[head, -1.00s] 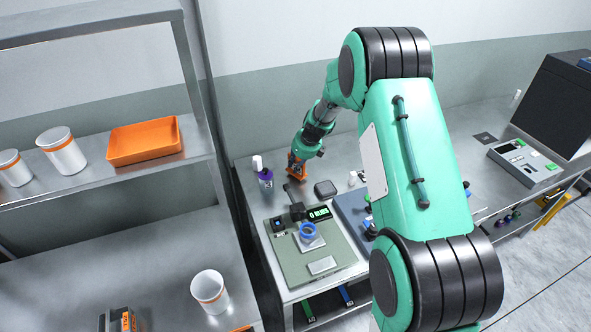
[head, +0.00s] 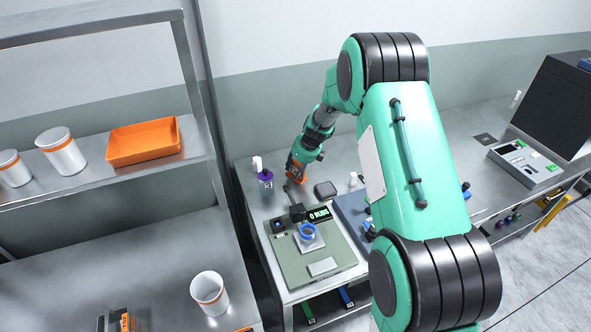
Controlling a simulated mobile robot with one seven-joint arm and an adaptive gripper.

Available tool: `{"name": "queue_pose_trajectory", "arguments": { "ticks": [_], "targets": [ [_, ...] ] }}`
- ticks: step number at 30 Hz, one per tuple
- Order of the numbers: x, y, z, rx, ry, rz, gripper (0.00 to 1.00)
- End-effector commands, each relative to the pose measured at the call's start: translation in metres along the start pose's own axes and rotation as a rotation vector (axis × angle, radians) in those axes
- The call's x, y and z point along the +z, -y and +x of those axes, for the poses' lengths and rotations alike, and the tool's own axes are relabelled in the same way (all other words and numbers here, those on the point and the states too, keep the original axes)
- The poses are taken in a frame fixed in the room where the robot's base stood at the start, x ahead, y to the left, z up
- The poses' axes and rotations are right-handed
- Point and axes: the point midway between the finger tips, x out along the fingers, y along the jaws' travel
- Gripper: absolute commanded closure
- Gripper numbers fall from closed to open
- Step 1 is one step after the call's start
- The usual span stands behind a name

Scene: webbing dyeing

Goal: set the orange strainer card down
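My gripper (head: 294,174) is at the back left of the steel bench, pointing down close to the bench top. An orange patch (head: 296,164) shows at its end. It is too small to tell whether this is the strainer card or part of the gripper. The fingers are too small to read as open or shut. I cannot make out the orange strainer card for certain anywhere else.
An orange tray (head: 144,142) sits on the left shelf.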

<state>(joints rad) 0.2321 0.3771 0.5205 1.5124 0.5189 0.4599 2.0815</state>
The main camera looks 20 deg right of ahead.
Motion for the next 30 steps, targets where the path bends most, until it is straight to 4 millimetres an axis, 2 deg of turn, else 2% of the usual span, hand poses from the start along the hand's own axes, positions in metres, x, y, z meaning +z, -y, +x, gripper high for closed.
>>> {"name": "queue_pose_trajectory", "arguments": {
  "ticks": [8,14,24,30],
  "targets": [
    [0.002,0.000,-0.014,-0.001,0.001,-0.001,0.64],
    [0.002,0.000,-0.041,-0.001,0.001,-0.001,0.64],
    [0.002,0.001,-0.096,-0.001,0.001,0.000,0.64],
    [0.001,0.000,-0.116,0.000,0.000,0.000,0.64]
  ]
}}
